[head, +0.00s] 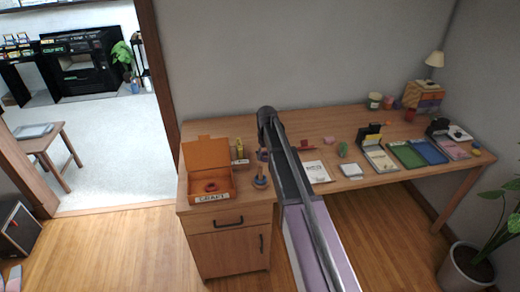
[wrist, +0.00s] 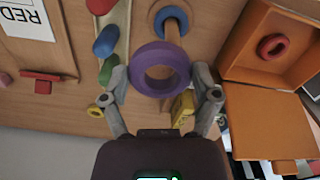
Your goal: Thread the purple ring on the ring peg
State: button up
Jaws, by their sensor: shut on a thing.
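The purple ring (wrist: 137,68) is held between the fingertips of my gripper (wrist: 161,84) in the wrist view, its hole facing the camera. The ring peg (wrist: 173,30) is a wooden post just beyond the ring, with a blue ring (wrist: 158,17) around its foot. The purple ring covers the near end of the peg, so I cannot tell whether the peg passes into the hole. In the head view the peg's blue foot (head: 260,181) shows on the cabinet top, left of my arm. My gripper is mostly hidden there.
An open orange box (head: 207,198) with a red ring (head: 211,187) inside stands left of the peg. A yellow object (head: 239,149) is behind it. Several coloured pieces lie near the peg in the wrist view. A red block (head: 303,146) and papers are to the right.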

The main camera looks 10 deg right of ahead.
aim_at(261, 174)
jog(key=shift+w+a+r, duration=0.2)
jog(key=shift+a, duration=0.3)
jog(key=shift+w+a+r, duration=0.15)
jog(key=shift+a, duration=0.35)
jog(key=shift+f, duration=0.3)
jog(key=shift+f+b, duration=5.6)
jog(key=shift+b, duration=0.2)
jog(key=shift+f, duration=0.15)
jog(key=o, duration=0.7)
